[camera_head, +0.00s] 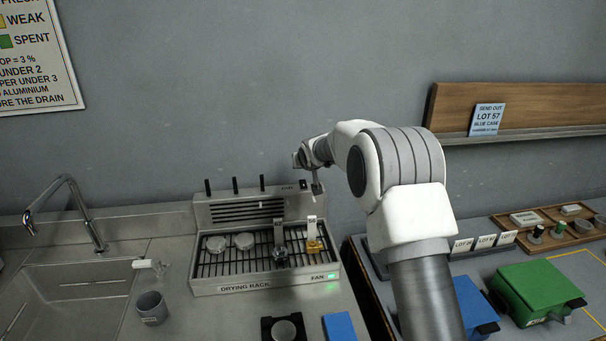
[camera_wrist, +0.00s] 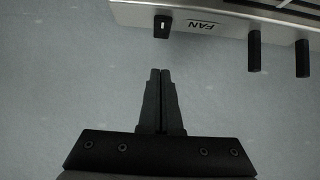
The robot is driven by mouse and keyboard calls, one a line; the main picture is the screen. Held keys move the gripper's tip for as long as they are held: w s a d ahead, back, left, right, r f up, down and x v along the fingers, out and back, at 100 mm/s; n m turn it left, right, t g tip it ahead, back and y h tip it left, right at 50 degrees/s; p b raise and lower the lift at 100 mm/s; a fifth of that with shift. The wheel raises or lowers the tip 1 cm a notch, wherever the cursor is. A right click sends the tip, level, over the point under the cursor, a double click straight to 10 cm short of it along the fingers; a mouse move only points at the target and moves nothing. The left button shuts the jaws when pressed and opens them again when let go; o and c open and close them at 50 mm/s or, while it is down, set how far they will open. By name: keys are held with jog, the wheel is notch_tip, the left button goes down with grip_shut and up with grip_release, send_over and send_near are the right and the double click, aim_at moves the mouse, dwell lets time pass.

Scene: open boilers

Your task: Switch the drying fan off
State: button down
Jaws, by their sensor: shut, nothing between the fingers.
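The drying rack (camera_head: 205,289) stands on the counter against the wall, with a slatted back panel. A small black fan switch sits beside the FAN label (camera_wrist: 204,26) on the top of that panel; the wrist view shows the switch (camera_wrist: 162,26) with a light mark on it. On the rack's front, a green light (camera_head: 331,276) glows next to the word FAN. My gripper (camera_wrist: 160,72) is shut and empty, its tips a short gap from the switch and apart from it. In the head view my gripper (camera_head: 316,187) is small at the panel's top right corner.
Several black pegs, one of them here (camera_head: 235,185), stand along the panel top. Round pieces and two tagged items lie on the rack. A sink and tap (camera_head: 62,190) are at left. A wooden shelf (camera_head: 520,105) is on the wall at right, above a green case (camera_head: 537,290).

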aim_at(302, 183)
jog(key=shift+w+f, duration=0.2)
jog(key=shift+f, duration=0.85)
jog(key=shift+w+f, duration=0.2)
jog(key=shift+f, duration=0.85)
jog(key=shift+r+p, duration=0.1)
jog(key=shift+p, duration=0.5)
jog(key=shift+w+a+g+p, duration=0.1)
jog(key=shift+g+p, duration=0.2)
jog(key=shift+p, duration=0.15)
jog(key=shift+w+p, duration=0.15)
jog(key=shift+p, duration=0.45)
jog(key=shift+f+b, duration=0.4)
jog(key=shift+b, duration=0.05)
